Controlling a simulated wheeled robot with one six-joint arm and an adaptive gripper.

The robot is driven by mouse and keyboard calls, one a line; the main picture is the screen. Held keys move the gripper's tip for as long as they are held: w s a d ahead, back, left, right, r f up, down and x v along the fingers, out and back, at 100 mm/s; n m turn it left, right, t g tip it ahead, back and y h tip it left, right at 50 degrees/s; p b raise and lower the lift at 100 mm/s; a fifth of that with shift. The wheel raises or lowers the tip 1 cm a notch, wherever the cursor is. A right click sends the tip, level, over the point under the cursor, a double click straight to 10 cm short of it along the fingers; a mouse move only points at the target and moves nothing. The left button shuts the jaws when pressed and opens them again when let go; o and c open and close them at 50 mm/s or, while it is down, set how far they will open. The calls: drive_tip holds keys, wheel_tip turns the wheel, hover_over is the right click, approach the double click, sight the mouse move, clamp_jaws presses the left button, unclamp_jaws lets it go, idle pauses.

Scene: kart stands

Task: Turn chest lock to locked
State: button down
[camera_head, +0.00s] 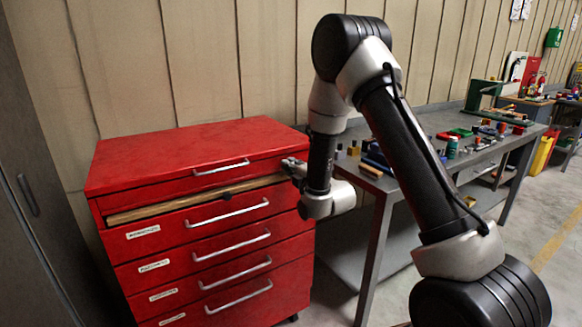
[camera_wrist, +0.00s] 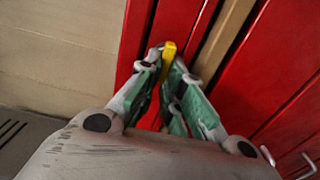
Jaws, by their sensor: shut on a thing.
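The red chest (camera_head: 205,150) stands against the wall, with several handled drawers on its front. My gripper (camera_head: 292,167) is at the upper right of the chest's front, level with the top drawer. In the wrist view, my gripper (camera_wrist: 167,62) is closed around a small yellow piece (camera_wrist: 169,48), which looks like the turning part of the chest lock. The red chest front (camera_wrist: 187,20) is right behind it. In the head view my gripper hides the lock, and I cannot tell which way it is turned.
A wooden strip (camera_head: 180,202) runs across the chest below the top drawer (camera_head: 150,192). A grey workbench (camera_head: 440,180) with tools stands close on the right. A dark cabinet (camera_head: 28,200) is at the left. Open floor (camera_head: 550,290) lies at the far right.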

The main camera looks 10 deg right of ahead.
drive_tip(key=shift+f, duration=0.1)
drive_tip(key=c, duration=1.6)
unclamp_jaws()
drive_tip(key=shift+o, duration=0.2)
drive_tip(key=v, duration=0.7)
drive_tip(key=shift+s, duration=0.25)
